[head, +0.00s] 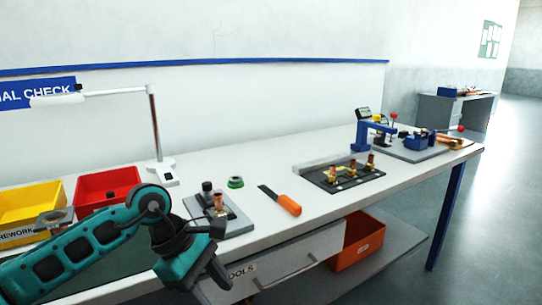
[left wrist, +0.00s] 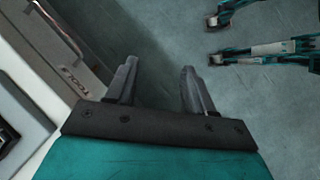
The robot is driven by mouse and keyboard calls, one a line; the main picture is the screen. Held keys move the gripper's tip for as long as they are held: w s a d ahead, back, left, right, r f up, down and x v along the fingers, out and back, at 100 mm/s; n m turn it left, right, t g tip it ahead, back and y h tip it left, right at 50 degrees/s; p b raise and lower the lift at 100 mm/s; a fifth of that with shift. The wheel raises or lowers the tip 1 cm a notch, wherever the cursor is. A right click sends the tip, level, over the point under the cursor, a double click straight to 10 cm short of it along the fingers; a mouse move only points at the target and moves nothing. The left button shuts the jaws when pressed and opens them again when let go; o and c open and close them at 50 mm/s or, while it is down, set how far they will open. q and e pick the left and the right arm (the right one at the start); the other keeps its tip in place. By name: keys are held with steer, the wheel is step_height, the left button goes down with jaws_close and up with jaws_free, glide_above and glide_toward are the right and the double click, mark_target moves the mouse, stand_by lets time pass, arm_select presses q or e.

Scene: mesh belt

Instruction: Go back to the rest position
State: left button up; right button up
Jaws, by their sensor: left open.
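My left gripper (head: 214,283) hangs in front of the bench's near edge in the head view, beside the tools drawer. In the left wrist view its two fingers (left wrist: 160,88) are spread apart with nothing between them, and grey floor shows beyond. My right gripper is not in the head view. In the left wrist view, teal and black parts at the upper right look like parts of my own base.
The white bench (head: 330,218) holds a yellow bin (head: 30,203), a red bin (head: 108,187), a lamp (head: 156,130), a grey fixture plate (head: 238,222), an orange-handled tool (head: 287,204) and a black tray (head: 345,186). The drawer (head: 290,262) and an orange bin (head: 358,246) sit below.

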arm_select(q)
steer(key=s+d+r+n+t+h, duration=0.1)
steer(key=s+d+r+n+h, duration=0.15)
steer(key=d+n+h, duration=0.4)
steer(key=s+d+r+n+t+h, duration=0.1)
steer(key=s+d+r+n+h, duration=0.1)
steer(key=s+d+n+h, duration=0.35)
steer(key=w+a+f+n+t+y, duration=0.25)
steer(key=a+n+t, duration=0.2)
steer(key=n, duration=0.55)
steer(key=w+a+f+n+t+y+p, duration=0.1)
steer(key=a+f+n+t+y, duration=0.4)
steer(key=n, duration=0.6)
steer(key=w+a+f+n+t+y, duration=0.1)
steer(key=a+f+n+t, duration=0.15)
steer(key=n+t, duration=0.55)
steer(key=s+a+f+n+g+y, duration=0.3)
steer(key=s+f+n+g, duration=0.1)
steer(key=s+f+n, duration=0.2)
steer(key=s+a+f+n+g+y, duration=0.4)
steer(key=s+f+n, duration=0.2)
steer(key=f+n, duration=0.2)
step_height(320, 180, down, 2)
steer(key=shift+a+f+n, duration=0.15)
steer(key=shift+a+n, duration=0.1)
steer(key=shift+n, duration=0.05)
